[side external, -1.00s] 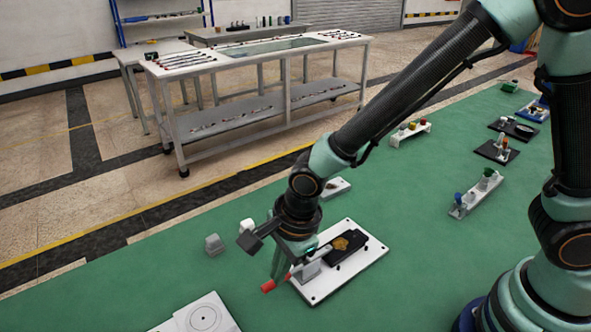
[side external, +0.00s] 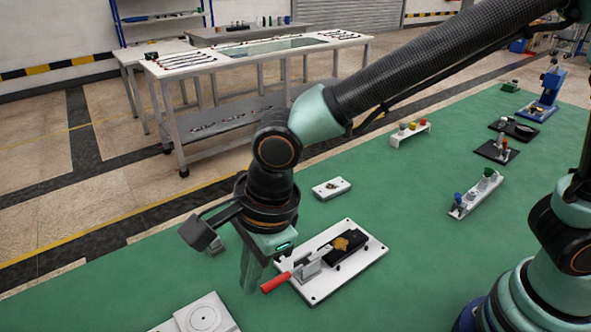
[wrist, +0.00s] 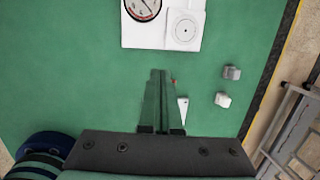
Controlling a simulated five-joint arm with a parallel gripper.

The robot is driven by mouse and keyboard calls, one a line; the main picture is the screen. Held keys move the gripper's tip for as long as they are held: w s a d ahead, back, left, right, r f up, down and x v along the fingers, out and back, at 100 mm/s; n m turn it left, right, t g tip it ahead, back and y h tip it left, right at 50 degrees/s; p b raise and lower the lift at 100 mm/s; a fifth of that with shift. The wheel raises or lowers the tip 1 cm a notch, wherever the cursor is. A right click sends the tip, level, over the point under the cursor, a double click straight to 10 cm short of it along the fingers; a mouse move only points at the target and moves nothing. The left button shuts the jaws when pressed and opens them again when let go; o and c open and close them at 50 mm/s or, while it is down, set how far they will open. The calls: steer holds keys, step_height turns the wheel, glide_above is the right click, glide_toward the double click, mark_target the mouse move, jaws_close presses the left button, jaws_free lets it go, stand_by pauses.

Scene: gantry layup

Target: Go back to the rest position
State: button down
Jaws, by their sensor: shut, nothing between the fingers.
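My gripper (side external: 250,288) points down above the green mat, beside the white clamp plate (side external: 318,295) and apart from it. Its fingers are together with nothing between them; they also show together in the wrist view (wrist: 160,74). The plate carries a toggle clamp with a red handle (side external: 276,283) that sticks out toward my gripper. A black block (side external: 345,240) with a gold-brown piece (side external: 341,245) on it lies on the plate.
A white plate with a round disc (side external: 204,316) lies at the front; a dial gauge (wrist: 142,6) shows beside it in the wrist view. A small white plate (side external: 331,188) and several racks stand behind, right. Green mat (side external: 420,285) is bare between.

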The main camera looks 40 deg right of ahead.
steer(key=shift+s+a+r, duration=0.1)
steer(key=shift+a+r, duration=0.2)
steer(key=shift+a, duration=0.1)
steer(key=d+r+n+t, duration=0.1)
steer(key=d+r+n, duration=0.2)
steer(key=d+n, duration=0.3)
steer(key=d+r+n+t+h, duration=0.1)
steer(key=d+r+n, duration=0.2)
steer(key=d, duration=1.2)
steer(key=d+r+n+t+h, duration=0.1)
steer(key=d+r+n, duration=0.2)
steer(key=d+n, duration=0.6)
steer(key=shift+d+t, duration=0.4)
steer(key=shift+d, duration=0.25)
